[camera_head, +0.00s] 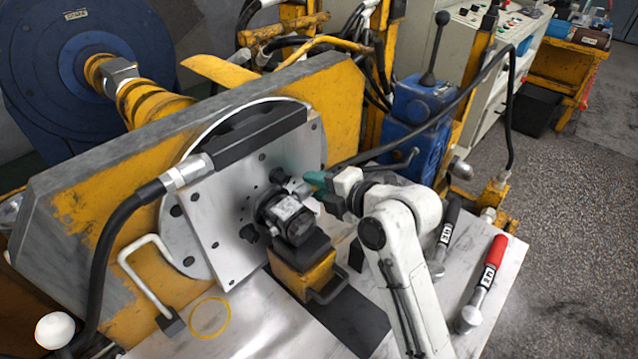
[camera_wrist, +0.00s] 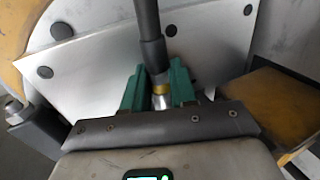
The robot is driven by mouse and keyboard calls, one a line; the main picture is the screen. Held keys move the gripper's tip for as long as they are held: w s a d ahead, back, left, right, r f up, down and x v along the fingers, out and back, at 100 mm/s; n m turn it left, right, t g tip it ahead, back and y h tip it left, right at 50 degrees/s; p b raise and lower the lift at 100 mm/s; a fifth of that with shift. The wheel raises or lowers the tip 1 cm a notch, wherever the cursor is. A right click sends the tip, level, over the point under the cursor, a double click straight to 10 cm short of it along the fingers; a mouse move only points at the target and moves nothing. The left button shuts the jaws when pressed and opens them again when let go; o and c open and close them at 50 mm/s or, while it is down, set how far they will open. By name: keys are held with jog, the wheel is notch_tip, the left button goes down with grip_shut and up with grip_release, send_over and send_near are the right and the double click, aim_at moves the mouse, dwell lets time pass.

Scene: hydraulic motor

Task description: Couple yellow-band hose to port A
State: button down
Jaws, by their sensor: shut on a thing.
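The yellow-band hose (camera_wrist: 150,45) is black, with a yellow band (camera_wrist: 160,91) and a silver end fitting (camera_wrist: 159,103). My gripper (camera_wrist: 158,85) has green fingers shut on it near the band. In the head view, my gripper (camera_head: 314,180) is just above and right of the dark hydraulic motor (camera_head: 290,222), close to the motor's upper side. The hose (camera_head: 435,127) runs from the gripper to the upper right. I cannot make out port A or whether the fitting touches the motor.
The motor sits on a yellow block (camera_head: 300,278) before a metal mounting plate (camera_head: 222,235). A thick black hose with a silver fitting (camera_head: 188,172) lies at left. Black-handled (camera_head: 446,232) and red-handled levers (camera_head: 494,252) stand right of my arm. A blue unit (camera_head: 415,118) is behind.

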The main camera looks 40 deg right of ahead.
jog(key=shift+a, duration=0.55)
jog(key=c, duration=0.8)
grip_release()
jog(key=shift+s, duration=0.1)
jog(key=shift+c, duration=0.2)
jog(key=p+v, duration=0.2)
jog(key=v, duration=0.5)
jog(key=p+v, duration=0.9)
jog(key=v, duration=0.1)
jog(key=shift+s, duration=0.3)
